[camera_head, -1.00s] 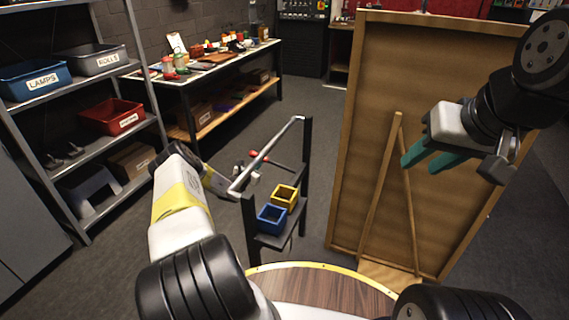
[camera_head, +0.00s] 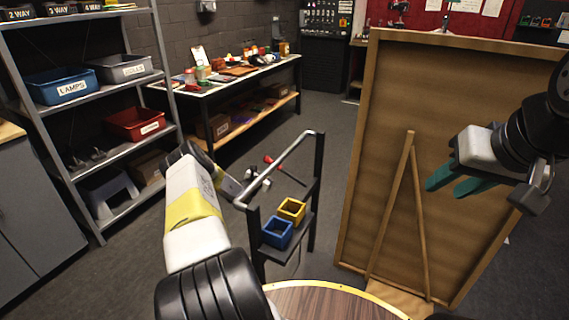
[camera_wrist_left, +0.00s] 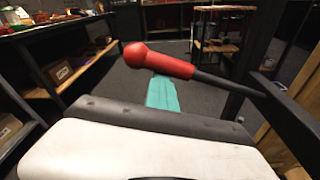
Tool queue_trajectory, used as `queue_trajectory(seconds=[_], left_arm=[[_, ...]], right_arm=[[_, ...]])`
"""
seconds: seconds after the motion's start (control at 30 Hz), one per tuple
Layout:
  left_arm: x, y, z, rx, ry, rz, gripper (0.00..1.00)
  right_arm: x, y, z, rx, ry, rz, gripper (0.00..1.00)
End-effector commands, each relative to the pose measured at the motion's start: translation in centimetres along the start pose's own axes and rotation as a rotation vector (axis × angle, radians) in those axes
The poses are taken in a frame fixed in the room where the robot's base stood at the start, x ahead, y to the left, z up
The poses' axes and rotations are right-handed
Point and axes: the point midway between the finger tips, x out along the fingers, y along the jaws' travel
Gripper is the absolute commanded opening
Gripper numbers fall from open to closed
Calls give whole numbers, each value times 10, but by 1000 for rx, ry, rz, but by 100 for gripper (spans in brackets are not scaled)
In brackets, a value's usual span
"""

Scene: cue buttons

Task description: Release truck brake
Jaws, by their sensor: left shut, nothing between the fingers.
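A lever with a red grip (camera_wrist_left: 165,60) and a black shaft (camera_wrist_left: 230,84) crosses the left wrist view. Its red grip also shows small in the head view (camera_head: 269,160), beside a black stand. My left gripper (camera_wrist_left: 163,92) is shut and empty. Its teal fingers lie under the red grip in the wrist picture, partly covered by it; I cannot tell whether they touch. In the head view my left forearm hides most of this hand. My right gripper (camera_head: 443,190) is raised in front of the wooden board, empty, its teal fingers slightly apart.
The black stand (camera_head: 318,190) has a grey top rail and holds a blue bin (camera_head: 277,233) and a yellow bin (camera_head: 291,210). A wooden board (camera_head: 385,130) stands to its right. Shelves (camera_head: 100,215) and a workbench (camera_head: 190,100) line the left and back. Dark floor lies between.

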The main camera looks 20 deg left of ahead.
Motion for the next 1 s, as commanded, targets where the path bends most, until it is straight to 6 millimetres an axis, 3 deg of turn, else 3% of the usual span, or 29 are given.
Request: queue_trajectory(seconds=[0.03, 0.17, 0.6, 1.0], left_arm=[[4, 3, 14, 5, -27, 5, 0], [-4, 3, 13, 5, -25, 4, 0], [-71, 1, 2, 0, -5, 0, 0], [-77, 0, -1, 0, 0, 0, 0]], right_arm=[[0, 0, 0, 0, 0, 0, 36], [0, 0, 0, 0, 0, 0, 36], [0, 0, 0, 0, 0, 0, 36], [0, 0, 0, 0, 0, 0, 36]])
